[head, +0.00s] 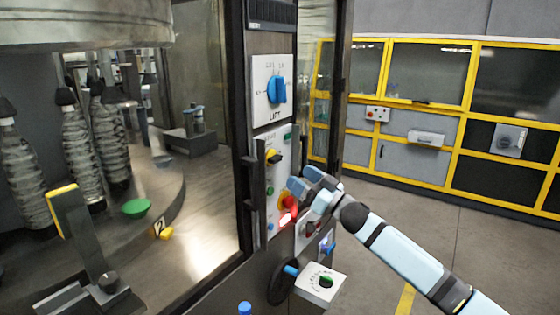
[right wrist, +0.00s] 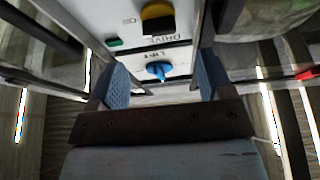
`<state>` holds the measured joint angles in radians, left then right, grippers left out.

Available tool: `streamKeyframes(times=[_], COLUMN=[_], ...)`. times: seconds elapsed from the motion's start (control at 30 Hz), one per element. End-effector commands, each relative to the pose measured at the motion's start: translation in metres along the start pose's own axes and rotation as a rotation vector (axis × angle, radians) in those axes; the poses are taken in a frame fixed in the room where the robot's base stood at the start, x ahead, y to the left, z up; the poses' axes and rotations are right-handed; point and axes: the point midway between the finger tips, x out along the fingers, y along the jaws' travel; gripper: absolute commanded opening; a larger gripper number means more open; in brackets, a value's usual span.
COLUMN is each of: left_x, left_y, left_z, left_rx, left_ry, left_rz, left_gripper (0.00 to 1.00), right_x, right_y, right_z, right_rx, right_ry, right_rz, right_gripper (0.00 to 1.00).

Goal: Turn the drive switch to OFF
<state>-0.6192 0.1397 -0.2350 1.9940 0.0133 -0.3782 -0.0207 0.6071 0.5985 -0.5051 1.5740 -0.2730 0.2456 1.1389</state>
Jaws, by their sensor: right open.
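The drive switch (head: 274,157) is a dark knob with yellow on the control panel, below the LIFT switch. It also shows at the top of the right wrist view (right wrist: 157,18), above an upside-down DRIVE label. I cannot read its set position. My right gripper (head: 312,186) is in front of the panel, lower and to the right of the switch. In the right wrist view its two blue fingers (right wrist: 162,76) are apart with nothing between them. It appears clear of the switch. My left gripper is not in view.
The blue LIFT switch (head: 276,90) is above the drive switch. A red button (head: 288,203) on yellow is below, close to my right gripper. A white dial box (head: 320,286) juts out lower down. Dark upright bars flank the panel. Open floor lies to the right.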

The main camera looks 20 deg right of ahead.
Motion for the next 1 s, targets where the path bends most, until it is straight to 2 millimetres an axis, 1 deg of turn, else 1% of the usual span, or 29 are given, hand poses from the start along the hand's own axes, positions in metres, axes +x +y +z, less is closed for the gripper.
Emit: streamKeyframes(times=[0.03,0.1,0.2,0.3,0.4,0.5,0.77,0.8,0.83,0.87,0.9,0.97,1.0], left_x=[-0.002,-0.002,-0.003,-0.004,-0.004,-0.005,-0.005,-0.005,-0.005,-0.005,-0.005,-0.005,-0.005], left_y=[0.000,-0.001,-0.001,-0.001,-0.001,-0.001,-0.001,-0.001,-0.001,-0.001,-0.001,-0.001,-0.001], left_z=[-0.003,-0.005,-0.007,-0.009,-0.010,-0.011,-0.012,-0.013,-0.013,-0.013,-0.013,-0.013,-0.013], left_rx=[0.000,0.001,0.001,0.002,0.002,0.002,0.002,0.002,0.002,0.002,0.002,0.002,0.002], left_ry=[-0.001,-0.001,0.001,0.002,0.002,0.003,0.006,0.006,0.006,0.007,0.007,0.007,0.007], left_rz=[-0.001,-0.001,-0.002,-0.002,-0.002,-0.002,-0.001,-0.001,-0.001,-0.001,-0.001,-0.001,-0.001], left_gripper=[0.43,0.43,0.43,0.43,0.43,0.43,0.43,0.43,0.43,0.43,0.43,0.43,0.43], right_x=[0.014,0.028,0.046,0.059,0.068,0.073,0.074,0.074,0.074,0.074,0.074,0.074,0.074], right_y=[0.000,0.000,0.000,0.000,0.000,0.000,0.000,0.000,0.000,0.000,0.000,0.000,0.000], right_z=[-0.003,-0.002,-0.002,-0.001,0.000,0.001,0.001,0.001,0.001,0.001,0.001,0.001,0.001], right_rx=[-0.001,-0.001,0.000,0.000,-0.001,-0.001,-0.001,-0.001,-0.001,-0.001,-0.001,-0.001,-0.001], right_ry=[0.003,0.002,0.001,0.000,0.000,-0.001,-0.001,-0.001,-0.001,-0.001,-0.001,-0.001,-0.001], right_rz=[0.000,0.000,0.001,0.001,0.000,0.001,0.001,0.001,0.001,0.001,0.001,0.001,0.001], right_gripper=[0.74,0.74,0.74,0.74,0.74,0.74,0.74,0.71,0.64,0.58,0.48,0.35,0.25])
